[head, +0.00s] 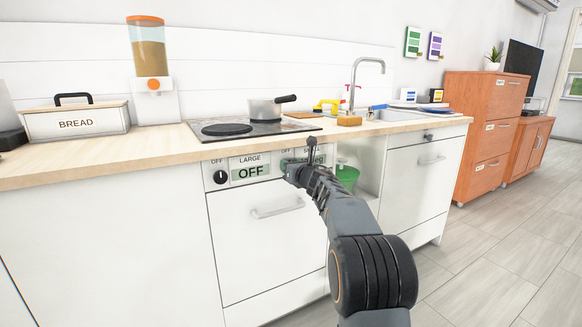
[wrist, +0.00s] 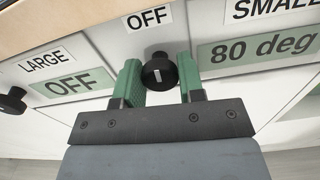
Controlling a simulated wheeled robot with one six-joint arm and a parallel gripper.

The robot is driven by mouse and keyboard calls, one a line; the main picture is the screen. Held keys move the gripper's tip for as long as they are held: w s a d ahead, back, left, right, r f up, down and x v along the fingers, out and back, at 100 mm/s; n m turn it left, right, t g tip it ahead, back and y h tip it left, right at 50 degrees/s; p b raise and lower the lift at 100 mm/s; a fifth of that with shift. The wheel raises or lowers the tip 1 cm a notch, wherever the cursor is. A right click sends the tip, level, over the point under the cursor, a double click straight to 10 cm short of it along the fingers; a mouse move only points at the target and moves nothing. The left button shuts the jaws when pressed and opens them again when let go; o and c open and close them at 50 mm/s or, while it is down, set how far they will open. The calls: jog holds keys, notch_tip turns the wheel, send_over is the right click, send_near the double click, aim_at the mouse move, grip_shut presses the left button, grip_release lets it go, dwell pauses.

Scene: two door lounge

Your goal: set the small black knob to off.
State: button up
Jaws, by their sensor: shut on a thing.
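The small black knob (wrist: 158,74) sits on the white front panel below an "OFF" label, between the two green fingers of my gripper (wrist: 158,68). The gripper is shut on it. A short pale mark shows on the knob face. The "SMALL" display (wrist: 258,48) to its right reads "80 deg". In the head view my gripper (head: 291,166) is at the panel under the counter, and my arm hides most of the small knob and its display.
The large knob (head: 220,177) is to the left, and its display (head: 251,172) reads "OFF". A saucepan (head: 265,109) stands on the hob (head: 240,135) above. A drawer handle (head: 277,208) juts out below. Open floor lies at the right.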

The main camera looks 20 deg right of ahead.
jog(key=shift+n, duration=0.6)
jog(key=o, duration=0.9)
jog(key=shift+s, duration=0.15)
jog(key=s, duration=0.4)
jog(key=s+d, duration=0.1)
jog(key=s, duration=0.4)
jog(key=s+p, duration=0.1)
jog(key=s, duration=0.3)
jog(key=shift+s+d, duration=0.25)
jog(key=shift+d, duration=0.05)
